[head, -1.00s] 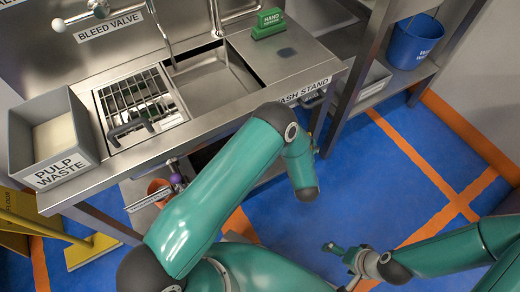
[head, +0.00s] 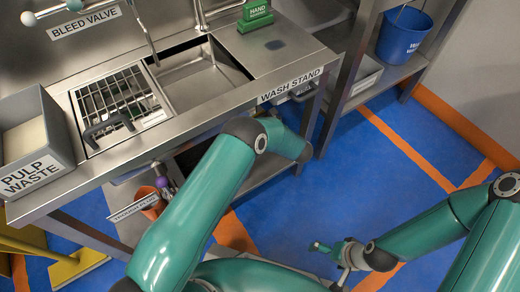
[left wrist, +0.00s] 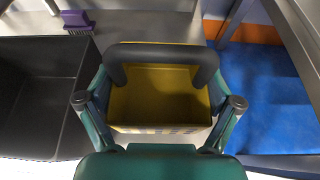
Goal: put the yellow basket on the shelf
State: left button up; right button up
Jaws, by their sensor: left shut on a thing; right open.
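The yellow basket (left wrist: 158,95) is in the left wrist view, upright and seen from above, and looks empty inside. A dark arched bar, which looks like its handle (left wrist: 163,55), crosses its far side. My left gripper (left wrist: 160,75) is shut on the basket, with a finger at each side. In the head view my left forearm and wrist hide this gripper and the basket. My right gripper (head: 336,252) is open and empty, low over the blue floor. A shelf unit (head: 345,85) stands to the right of the wash stand.
A blue bucket (head: 405,35) and a grey bin (head: 364,75) occupy the shelf unit. The wash stand (head: 225,90) holds a pulp waste bin (head: 35,140). In the left wrist view, a dark bin (left wrist: 40,95) and purple brush (left wrist: 77,20) are left of the basket.

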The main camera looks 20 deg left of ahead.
pick_arm(q)
notch_tip(320, 180, down, 10)
jog(key=b, duration=0.3)
jog(key=shift+f, duration=0.1)
jog(key=shift+f+b, duration=1.15)
jog(key=shift+f, duration=0.95)
jog(key=shift+f, duration=0.2)
jog(key=o, duration=0.9)
jog(key=shift+r, duration=0.1)
jog(key=shift+o, duration=0.2)
